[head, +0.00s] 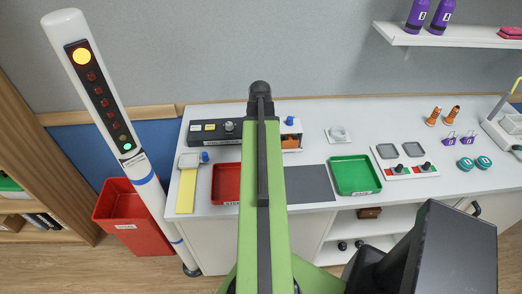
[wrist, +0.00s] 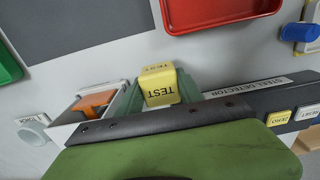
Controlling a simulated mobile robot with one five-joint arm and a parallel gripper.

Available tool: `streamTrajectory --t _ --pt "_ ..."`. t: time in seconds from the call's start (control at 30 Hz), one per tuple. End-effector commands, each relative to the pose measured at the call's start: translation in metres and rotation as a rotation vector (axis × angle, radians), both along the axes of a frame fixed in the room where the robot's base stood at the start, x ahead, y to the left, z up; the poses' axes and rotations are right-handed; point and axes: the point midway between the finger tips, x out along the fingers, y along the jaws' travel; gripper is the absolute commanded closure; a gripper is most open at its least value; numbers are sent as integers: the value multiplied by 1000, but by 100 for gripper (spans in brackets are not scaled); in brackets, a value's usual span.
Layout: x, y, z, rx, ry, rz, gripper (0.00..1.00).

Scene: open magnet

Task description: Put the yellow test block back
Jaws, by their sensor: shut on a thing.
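The yellow test block (wrist: 158,86), marked TEST on its faces, sits between the two fingers of my gripper (wrist: 160,95) in the wrist view. The gripper is shut on it. The block is above the pale worktop, between the steel detector box (wrist: 262,100) and a white holder (wrist: 72,117) with an orange piece in it. How high it is above the worktop I cannot tell. In the head view my green arm covers the gripper and the block. The steel detector box also shows in the head view (head: 207,132), left of my arm.
A red tray (head: 217,184), dark grey mat (head: 308,184) and green tray (head: 355,175) lie along the worktop's front. A yellow strip (head: 186,190) is at its left end. A white pole (head: 118,125) with a lit yellow lamp leans in the left of the picture. A shelf (head: 450,37) hangs at right.

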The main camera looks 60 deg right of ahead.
Motion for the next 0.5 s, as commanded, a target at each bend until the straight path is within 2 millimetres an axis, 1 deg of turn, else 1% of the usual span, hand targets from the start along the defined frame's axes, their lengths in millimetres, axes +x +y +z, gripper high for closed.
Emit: streamTrajectory --t 0.03,0.1,0.17,0.27,0.37,0.5 --pt "0 0 -19 0 0 0 100" --pt "0 0 -30 0 0 1 100" --pt "0 0 -32 0 0 1 100" --pt "0 0 -27 0 0 1 100" --pt "0 0 -27 0 0 1 100" --pt "0 0 -32 0 0 2 100"
